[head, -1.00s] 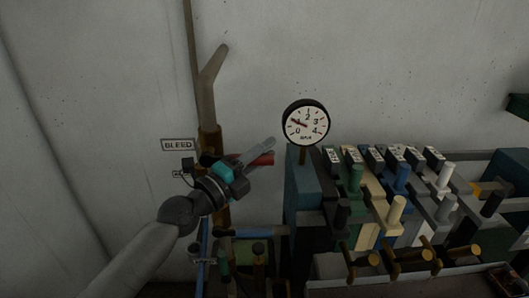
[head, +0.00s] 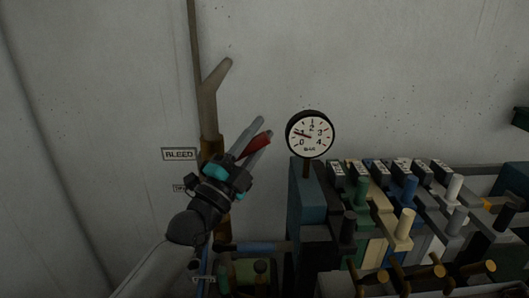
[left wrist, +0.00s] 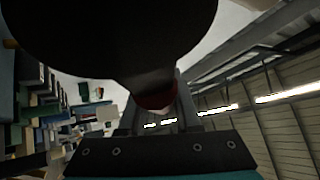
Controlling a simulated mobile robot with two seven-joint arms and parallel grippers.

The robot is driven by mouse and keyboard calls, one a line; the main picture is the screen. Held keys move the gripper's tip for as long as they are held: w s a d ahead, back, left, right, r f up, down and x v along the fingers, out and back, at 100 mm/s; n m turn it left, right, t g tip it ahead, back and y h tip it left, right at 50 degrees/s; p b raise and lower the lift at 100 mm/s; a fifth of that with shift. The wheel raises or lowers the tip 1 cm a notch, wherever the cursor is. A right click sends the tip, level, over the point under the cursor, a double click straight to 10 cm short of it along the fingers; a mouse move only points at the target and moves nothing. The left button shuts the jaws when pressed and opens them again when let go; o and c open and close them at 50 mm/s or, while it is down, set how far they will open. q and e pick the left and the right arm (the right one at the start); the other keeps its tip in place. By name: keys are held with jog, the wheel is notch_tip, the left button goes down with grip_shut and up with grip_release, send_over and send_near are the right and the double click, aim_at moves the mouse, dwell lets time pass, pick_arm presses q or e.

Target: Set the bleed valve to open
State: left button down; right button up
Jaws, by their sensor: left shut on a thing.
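The BLEED label (head: 179,154) is on the wall at the left of the head view, beside a brass-coloured vertical pipe (head: 212,143). The bleed valve's red handle (head: 258,143) slants up and to the right from near this pipe. My left gripper (head: 259,131) is shut on the red handle, with its grey fingers along both sides. The valve body is mostly hidden behind my gripper. In the left wrist view a bit of red handle (left wrist: 157,98) shows between the fingers, below a large dark shape. My right gripper is not in view.
A round pressure gauge (head: 310,135) stands right of the gripper on a blue-grey block (head: 308,205). A crowded bank of coloured levers (head: 405,225) fills the lower right.

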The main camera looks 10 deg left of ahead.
aim_at(210, 110)
pick_arm(q)
jog(key=shift+s+a+r+n+t+y+p, duration=0.45)
jog(key=shift+a+r+n+t+y, duration=0.65)
jog(key=shift+n+y, duration=2.1)
jog(key=shift+s+a+r+n+t+y+p, duration=0.15)
jog(key=shift+s+a+r+n+y+p, duration=0.3)
jog(key=shift+a+n+y, duration=2)
jog(key=shift+s+a+r+n+t+y+p, duration=0.25)
jog(key=shift+a+r+n+t+y+p, duration=0.6)
jog(key=shift+n+y, duration=3.1)
jog(key=shift+d+r+n+h+b, duration=0.25)
jog(key=shift+n+h+b, duration=0.15)
jog(key=shift+n+h, duration=0.35)
jog(key=c, duration=0.6)
grip_release()
